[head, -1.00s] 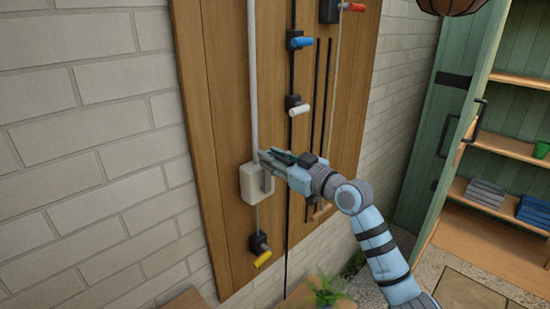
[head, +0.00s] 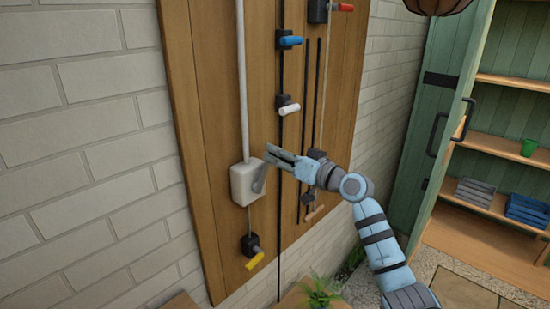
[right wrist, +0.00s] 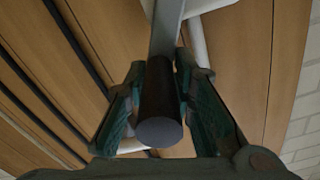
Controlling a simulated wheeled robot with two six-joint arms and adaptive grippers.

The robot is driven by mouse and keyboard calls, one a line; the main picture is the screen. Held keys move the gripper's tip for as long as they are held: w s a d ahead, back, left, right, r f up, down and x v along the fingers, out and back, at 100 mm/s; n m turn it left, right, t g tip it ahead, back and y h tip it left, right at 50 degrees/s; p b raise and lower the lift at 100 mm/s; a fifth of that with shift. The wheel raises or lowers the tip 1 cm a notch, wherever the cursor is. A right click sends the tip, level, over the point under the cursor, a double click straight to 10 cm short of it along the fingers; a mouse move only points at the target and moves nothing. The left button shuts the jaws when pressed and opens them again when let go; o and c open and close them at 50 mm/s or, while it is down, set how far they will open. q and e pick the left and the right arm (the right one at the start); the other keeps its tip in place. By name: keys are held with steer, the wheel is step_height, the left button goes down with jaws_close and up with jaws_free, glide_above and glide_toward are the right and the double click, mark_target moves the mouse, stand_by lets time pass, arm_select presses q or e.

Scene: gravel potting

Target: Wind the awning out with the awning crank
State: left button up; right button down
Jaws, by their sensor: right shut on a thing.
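The awning crank is a grey arm (head: 259,179) on a white box (head: 243,186) low on the wooden board. A white tube (head: 241,80) rises from the box. The arm slants up and to the right. My right gripper (head: 270,155) is up and right of the box, shut on the crank's handle. In the right wrist view the dark round handle (right wrist: 160,112) sits between the two fingers, with the grey arm (right wrist: 166,30) behind it. My left gripper is in no view.
Knobs on dark blocks are close by: blue (head: 291,41), white (head: 289,109), yellow (head: 256,261) and red (head: 342,7). Black rods run down the board behind my right arm. A green cabinet (head: 432,130) stands open at right. A plant (head: 318,290) is below.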

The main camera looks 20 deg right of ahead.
steer(key=w+d+f+m+b, duration=0.1)
steer(key=d+f+m+b, duration=0.1)
steer(key=f+m, duration=0.6)
steer(key=w+d+f+m+b, duration=0.1)
steer(key=d+f+m+b, duration=0.15)
steer(key=f+m, duration=0.5)
steer(key=s+a+f+m+p, duration=0.2)
steer(key=a+m+p, duration=0.1)
steer(key=m, duration=0.4)
steer(key=s+a+f+m+p, duration=0.2)
steer(key=a+m+p, duration=0.2)
steer(key=a+m, duration=0.2)
steer(key=shift+a+m, duration=0.25)
steer(key=shift+m, duration=0.9)
steer(key=shift+r, duration=0.1)
